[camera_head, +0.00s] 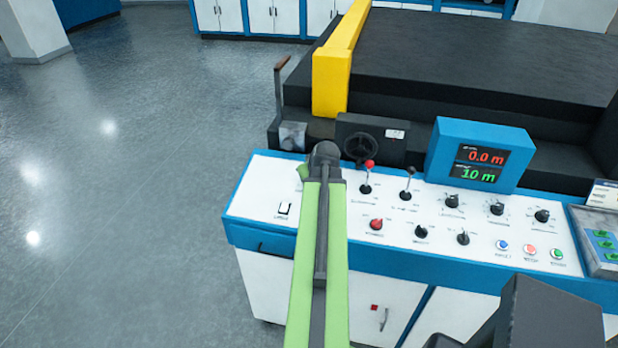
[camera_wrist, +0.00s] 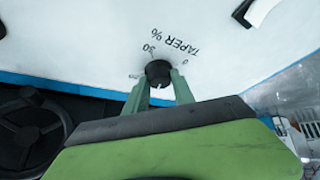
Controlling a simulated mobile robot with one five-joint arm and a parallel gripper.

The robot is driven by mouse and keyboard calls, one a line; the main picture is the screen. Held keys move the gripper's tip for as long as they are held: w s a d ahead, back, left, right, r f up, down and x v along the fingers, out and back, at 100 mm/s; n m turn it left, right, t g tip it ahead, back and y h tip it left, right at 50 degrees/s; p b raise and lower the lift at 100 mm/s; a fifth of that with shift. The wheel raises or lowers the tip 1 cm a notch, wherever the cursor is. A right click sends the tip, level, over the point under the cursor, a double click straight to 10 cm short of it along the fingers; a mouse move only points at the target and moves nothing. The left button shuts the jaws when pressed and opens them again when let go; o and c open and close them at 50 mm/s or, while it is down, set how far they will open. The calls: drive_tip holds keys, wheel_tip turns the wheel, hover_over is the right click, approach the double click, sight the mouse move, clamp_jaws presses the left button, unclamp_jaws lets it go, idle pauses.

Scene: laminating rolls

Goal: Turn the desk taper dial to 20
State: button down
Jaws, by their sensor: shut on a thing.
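The taper dial (camera_wrist: 158,70) is a small black round knob on the white desk top, under the printed words TAPER %, which show rotated in the wrist view. Printed scale marks stand around it; one looks like 30 and another like 0. I cannot tell which mark its pointer faces. My gripper (camera_wrist: 160,79) has its two green fingers on either side of the knob and is shut on it. In the head view my green and grey arm hides the taper dial and most of the gripper at the desk's left part.
The control desk (camera_head: 262,178) carries several other black knobs, two levers (camera_head: 367,177) and a red knob (camera_head: 376,225) right of my arm. A blue display (camera_head: 480,155) reads 0.0 m and 10 m. A black handwheel (camera_head: 361,148) stands behind. Open floor lies left.

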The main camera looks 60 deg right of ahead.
drive_tip(key=m+g+h, duration=0.1)
drive_tip(key=m, duration=0.2)
drive_tip(key=m+g+h, duration=0.1)
drive_tip(key=m, duration=0.1)
drive_tip(key=shift+w+a+m, duration=0.1)
drive_tip(key=shift+a+m, duration=0.05)
drive_tip(key=shift+m, duration=0.25)
drive_tip(key=m+g, duration=0.1)
drive_tip(key=m, duration=0.1)
drive_tip(key=m+g, duration=0.1)
drive_tip(key=m, duration=0.1)
drive_tip(key=shift+w+h, duration=0.15)
drive_tip(key=shift+h, duration=0.25)
drive_tip(key=shift+m+g, duration=0.5)
drive_tip(key=shift+m, duration=0.5)
drive_tip(key=c, duration=1.1)
unclamp_jaws()
drive_tip(key=shift+o, duration=0.2)
drive_tip(key=shift+a+r, duration=0.1)
